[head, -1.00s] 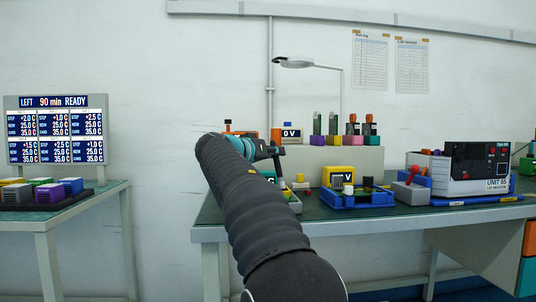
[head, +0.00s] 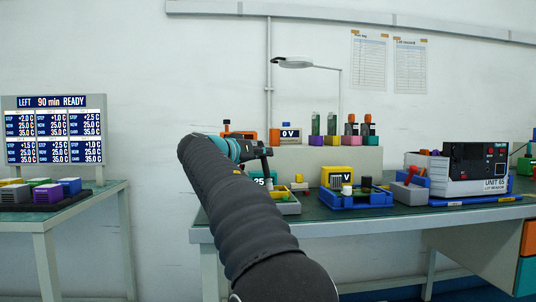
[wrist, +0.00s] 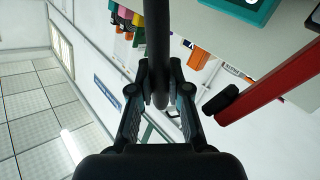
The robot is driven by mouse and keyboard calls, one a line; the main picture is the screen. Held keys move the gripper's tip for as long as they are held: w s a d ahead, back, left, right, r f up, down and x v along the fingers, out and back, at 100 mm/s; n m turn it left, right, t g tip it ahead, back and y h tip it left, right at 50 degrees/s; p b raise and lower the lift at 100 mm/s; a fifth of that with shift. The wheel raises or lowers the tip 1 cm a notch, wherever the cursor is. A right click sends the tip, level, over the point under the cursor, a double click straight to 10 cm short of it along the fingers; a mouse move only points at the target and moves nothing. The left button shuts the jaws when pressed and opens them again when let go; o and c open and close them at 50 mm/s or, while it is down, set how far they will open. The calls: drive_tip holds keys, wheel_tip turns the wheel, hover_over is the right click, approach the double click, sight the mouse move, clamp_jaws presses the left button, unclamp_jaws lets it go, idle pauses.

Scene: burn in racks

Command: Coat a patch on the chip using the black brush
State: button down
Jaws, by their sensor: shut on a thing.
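My gripper (head: 259,153) is shut on the dark handle of the black brush (head: 266,167). In the head view the brush hangs roughly upright, with its lower end near a green-floored tray (head: 289,206) at the bench's left end. I cannot tell whether it touches anything there. In the wrist view the handle (wrist: 158,45) runs between the two fingers of my gripper (wrist: 160,82); the bristles are not visible. A small yellow block (head: 299,186) lies by the tray. I cannot make out the chip or a coated patch.
Coloured holders stand on a raised shelf (head: 340,158). A separate table (head: 90,204) stands left.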

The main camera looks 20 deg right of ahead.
drive_tip(key=a, duration=0.1)
drive_tip(key=w+a, duration=0.1)
drive_tip(key=a, duration=0.1)
drive_tip(key=shift+a+f, duration=0.1)
drive_tip(key=shift+f, duration=0.1)
drive_tip(key=shift+s, duration=0.1)
drive_tip(key=shift+s+d, duration=0.3)
drive_tip(key=shift+d, duration=0.75)
drive_tip(key=shift+s+d, duration=0.25)
drive_tip(key=shift+d, duration=0.85)
drive_tip(key=shift+s+d, duration=0.3)
drive_tip(key=shift+d, duration=0.75)
drive_tip(key=shift+r, duration=0.2)
drive_tip(key=shift+r+p, duration=2.15)
drive_tip(key=shift+r, duration=0.75)
